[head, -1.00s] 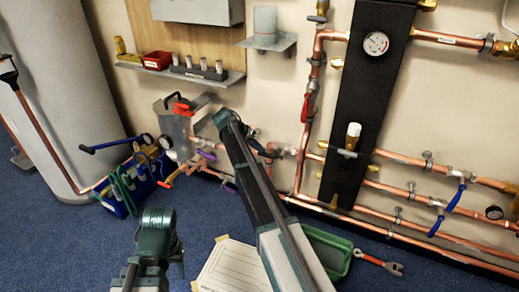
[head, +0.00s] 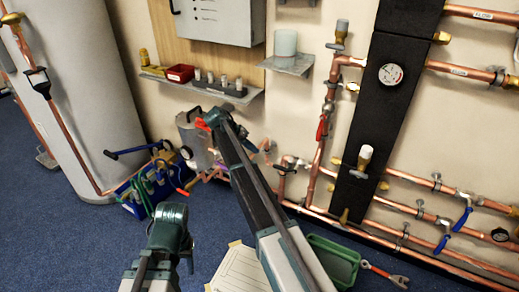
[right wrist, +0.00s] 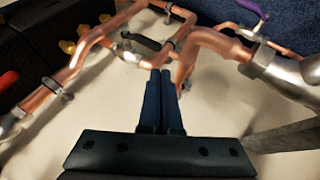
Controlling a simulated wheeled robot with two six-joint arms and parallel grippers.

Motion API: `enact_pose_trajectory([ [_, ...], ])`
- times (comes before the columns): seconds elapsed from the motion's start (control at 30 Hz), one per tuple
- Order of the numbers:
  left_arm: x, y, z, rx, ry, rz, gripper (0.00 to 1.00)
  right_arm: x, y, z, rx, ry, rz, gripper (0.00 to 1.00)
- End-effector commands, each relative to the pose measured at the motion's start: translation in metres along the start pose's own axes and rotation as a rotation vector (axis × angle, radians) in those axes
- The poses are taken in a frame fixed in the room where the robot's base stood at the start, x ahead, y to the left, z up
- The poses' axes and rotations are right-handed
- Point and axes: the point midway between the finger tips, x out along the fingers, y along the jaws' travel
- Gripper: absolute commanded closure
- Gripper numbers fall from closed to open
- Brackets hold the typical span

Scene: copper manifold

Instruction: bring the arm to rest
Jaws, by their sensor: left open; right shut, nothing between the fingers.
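My right arm (head: 250,185) reaches up across the middle of the head view toward the pipework; its gripper is hidden there. In the right wrist view my right gripper (right wrist: 162,75) is shut, with its two dark fingers together and nothing between them. Its tips appear close to a copper pipe bend (right wrist: 205,45) in front of the pale wall; I cannot tell whether they touch. My left arm (head: 168,230) shows at the lower left of the head view, above the blue floor. Its fingers cannot be made out.
Copper pipes (head: 405,180) with valves and a black panel (head: 372,125) with a gauge (head: 390,73) line the wall. A blue tool caddy (head: 137,208) stands by a grey cylinder (head: 75,100). A green tray (head: 333,262) and wrench (head: 385,273) lie on the floor. A shelf (head: 205,87) juts out.

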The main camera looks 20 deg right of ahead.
Motion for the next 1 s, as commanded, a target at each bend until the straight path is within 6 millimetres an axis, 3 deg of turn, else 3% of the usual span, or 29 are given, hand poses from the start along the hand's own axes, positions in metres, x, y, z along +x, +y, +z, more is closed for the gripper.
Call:
enact_pose_trajectory([
  [0.3, 0.0, 0.0, 0.0, 0.0, 0.0, 0.0, 0.47, -0.002, -0.001, 0.003, -0.005, -0.001, -0.002, 1.0],
  [0.37, 0.0, 0.0, 0.0, 0.0, 0.0, 0.0, 0.47, -0.005, 0.0, 0.013, -0.021, -0.004, -0.011, 1.0],
  [0.43, 0.0, 0.0, 0.0, 0.0, 0.0, 0.0, 0.47, -0.011, 0.002, 0.034, -0.063, -0.014, -0.033, 1.0],
  [0.77, 0.0, 0.0, 0.0, 0.0, 0.0, 0.0, 0.47, -0.054, 0.027, 0.211, -0.464, -0.083, -0.244, 1.0],
  [1.0, 0.0, 0.0, 0.0, 0.0, 0.0, 0.0, 0.47, -0.08, 0.061, 0.331, -0.768, -0.108, -0.41, 1.0],
])
